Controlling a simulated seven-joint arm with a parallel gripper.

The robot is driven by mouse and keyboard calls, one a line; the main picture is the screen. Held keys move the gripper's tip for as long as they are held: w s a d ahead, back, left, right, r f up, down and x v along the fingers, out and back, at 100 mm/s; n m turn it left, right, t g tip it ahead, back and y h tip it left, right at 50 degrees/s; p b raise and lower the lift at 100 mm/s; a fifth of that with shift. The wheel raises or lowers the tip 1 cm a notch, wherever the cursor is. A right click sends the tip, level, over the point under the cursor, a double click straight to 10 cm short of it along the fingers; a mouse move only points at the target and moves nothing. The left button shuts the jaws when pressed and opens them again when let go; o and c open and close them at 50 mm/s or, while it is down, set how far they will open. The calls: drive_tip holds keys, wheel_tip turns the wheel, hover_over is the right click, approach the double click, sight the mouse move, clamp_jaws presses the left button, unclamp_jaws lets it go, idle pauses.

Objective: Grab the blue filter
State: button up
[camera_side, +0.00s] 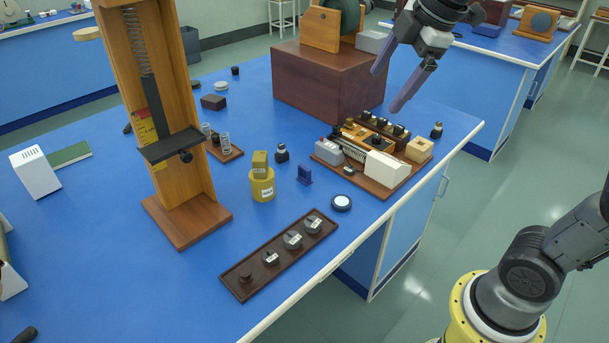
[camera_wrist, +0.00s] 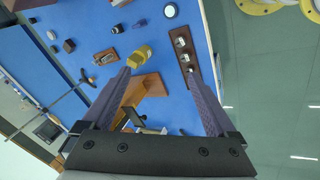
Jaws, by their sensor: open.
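The blue filter (camera_side: 305,175) appears to be the small dark-blue upright piece on a foot, standing on the blue bench top between the yellow cylinder and the spectrometer board. In the wrist view it seems to be the small purplish-blue piece (camera_wrist: 140,23) near the top. My gripper (camera_side: 386,88) is open and empty, high above the bench near the large brown box, well apart from the filter. In the wrist view, the two purple fingers (camera_wrist: 158,74) are spread wide with nothing between their tips.
A yellow cylinder (camera_side: 262,187) and a small black-topped piece (camera_side: 282,153) stand left of the filter. A round lens (camera_side: 341,202) lies in front. The spectrometer board (camera_side: 383,184) is right; a dark weight rack (camera_side: 248,275) is nearer the edge. A tall wooden stand (camera_side: 190,218) rises left.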

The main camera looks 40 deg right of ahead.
drive_tip(key=w+d+f+n+g, duration=0.1)
drive_tip(key=w+f+n, duration=0.15)
drive_tip(key=w, duration=0.85)
drive_tip(key=n+g, duration=0.3)
drive_tip(key=g, duration=0.1)
hover_over(304, 167)
drive_tip(key=shift+m, duration=0.25)
drive_tip(key=f, duration=1.8)
drive_tip(key=s+f, duration=0.1)
drive_tip(key=f, duration=0.9)
drive_tip(key=shift+w+f, duration=0.25)
drive_tip(key=shift+f, duration=1.25)
drive_tip(key=shift+w+f, duration=0.2)
drive_tip(key=shift+f, duration=1.25)
drive_tip(key=c, duration=1.4)
